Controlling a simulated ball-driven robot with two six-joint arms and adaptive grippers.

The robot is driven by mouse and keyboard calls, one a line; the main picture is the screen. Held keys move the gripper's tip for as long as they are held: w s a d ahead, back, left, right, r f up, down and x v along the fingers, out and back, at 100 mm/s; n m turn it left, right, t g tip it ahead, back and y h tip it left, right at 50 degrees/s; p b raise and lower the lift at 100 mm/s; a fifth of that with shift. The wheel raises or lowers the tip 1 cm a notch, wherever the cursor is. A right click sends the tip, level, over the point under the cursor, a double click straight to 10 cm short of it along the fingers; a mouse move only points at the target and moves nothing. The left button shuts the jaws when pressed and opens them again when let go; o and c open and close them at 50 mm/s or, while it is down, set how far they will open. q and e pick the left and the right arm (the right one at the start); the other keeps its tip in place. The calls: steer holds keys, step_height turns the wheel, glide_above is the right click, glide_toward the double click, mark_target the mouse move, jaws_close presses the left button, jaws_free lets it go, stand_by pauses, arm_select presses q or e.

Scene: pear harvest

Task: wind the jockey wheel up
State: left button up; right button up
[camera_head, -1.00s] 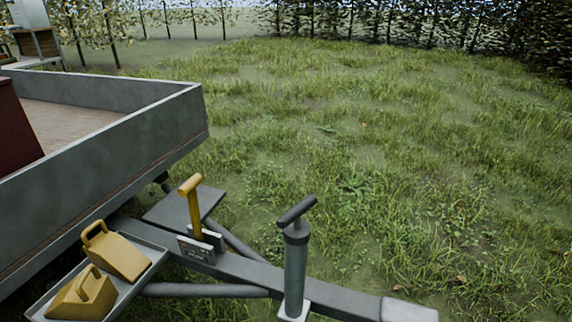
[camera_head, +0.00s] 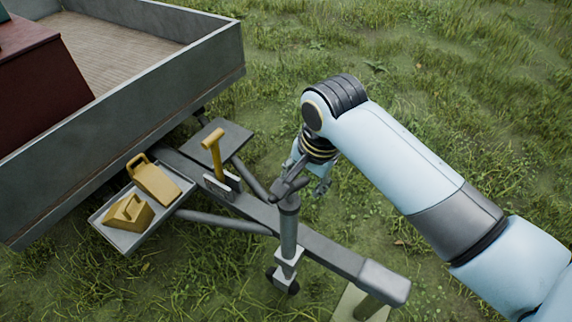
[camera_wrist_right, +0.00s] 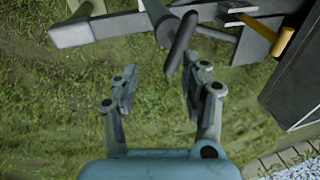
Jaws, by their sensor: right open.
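The jockey wheel's grey post (camera_head: 289,232) stands upright at the trailer's drawbar (camera_head: 330,252), with a small dark wheel (camera_head: 283,283) low down. Its dark crank handle (camera_head: 290,184) tops the post. My right gripper (camera_head: 308,176) is at the handle, partly hidden by my own wrist. In the right wrist view my right gripper (camera_wrist_right: 163,80) is open, its two fingers apart. The dark handle (camera_wrist_right: 181,42) slants in from above, its near end showing between the fingertips, closer to the right finger. I cannot tell whether they touch. My left gripper is not in view.
A yellow-handled lever (camera_head: 213,146) stands on the drawbar behind the post. Two yellow chocks (camera_head: 154,180) sit in a grey tray (camera_head: 125,241) at the left. The trailer bed wall (camera_head: 130,115) is at the upper left. Open grass lies to the right.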

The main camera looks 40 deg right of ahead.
steer(key=w+f+m, duration=0.1)
steer(key=f, duration=0.2)
steer(key=w+f+m, duration=0.1)
steer(key=w+f, duration=0.1)
steer(key=f, duration=0.1)
steer(key=w+a+f+m+b, duration=0.1)
steer(key=w+f+m, duration=0.1)
steer(key=f, duration=0.2)
steer(key=shift+w, duration=0.2)
steer(key=shift+r, duration=0.1)
jaws_close()
